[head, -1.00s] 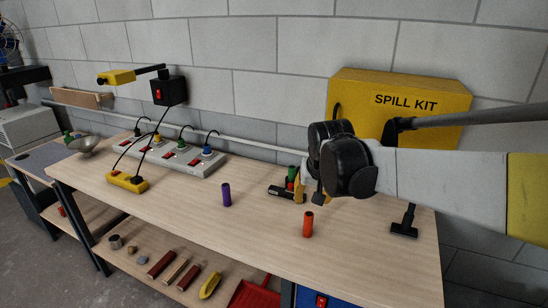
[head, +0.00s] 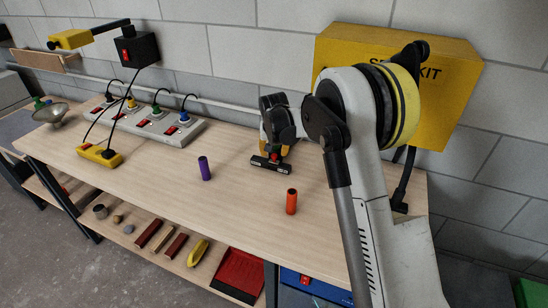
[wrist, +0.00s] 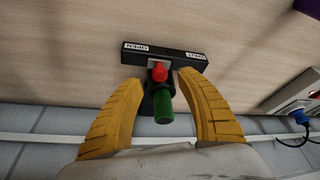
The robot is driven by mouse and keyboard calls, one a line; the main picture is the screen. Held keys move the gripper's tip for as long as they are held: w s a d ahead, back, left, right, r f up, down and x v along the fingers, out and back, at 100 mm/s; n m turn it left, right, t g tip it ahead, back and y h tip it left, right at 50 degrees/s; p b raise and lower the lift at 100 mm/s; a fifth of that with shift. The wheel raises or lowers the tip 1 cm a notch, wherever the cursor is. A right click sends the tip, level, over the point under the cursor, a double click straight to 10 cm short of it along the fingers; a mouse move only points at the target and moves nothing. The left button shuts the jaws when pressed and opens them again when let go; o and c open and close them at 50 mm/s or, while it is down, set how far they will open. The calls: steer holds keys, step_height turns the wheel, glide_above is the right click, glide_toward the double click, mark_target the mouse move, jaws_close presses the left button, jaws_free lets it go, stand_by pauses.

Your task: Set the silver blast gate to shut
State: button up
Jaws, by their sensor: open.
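The blast gate shows as a dark bar (wrist: 183,58) on the bench, with a white OPEN label at its left and a SHUT label at its right in the wrist view, both upside down. In the head view the bar (head: 262,165) lies near the wall. A red knob (wrist: 160,74) and a green cylinder (wrist: 163,106) stand near the bar's middle, with a small pale metal piece (wrist: 157,62) beside the knob. My gripper (wrist: 161,80) is open, its yellow fingers either side of the knob and cylinder, with gaps. In the head view my gripper (head: 274,150) partly hides them.
A purple cylinder (head: 204,168) and an orange cylinder (head: 291,201) stand on the bench (head: 235,205). A power strip (head: 165,131) with plugs and a yellow box (head: 99,155) lie to the left. A yellow spill kit (head: 335,52) is behind my arm.

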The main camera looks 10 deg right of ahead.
mark_target(274, 155)
steer(key=shift+x, duration=1.6)
steer(key=shift+r, duration=0.1)
jaws_close()
steer(key=shift+w+a, duration=0.1)
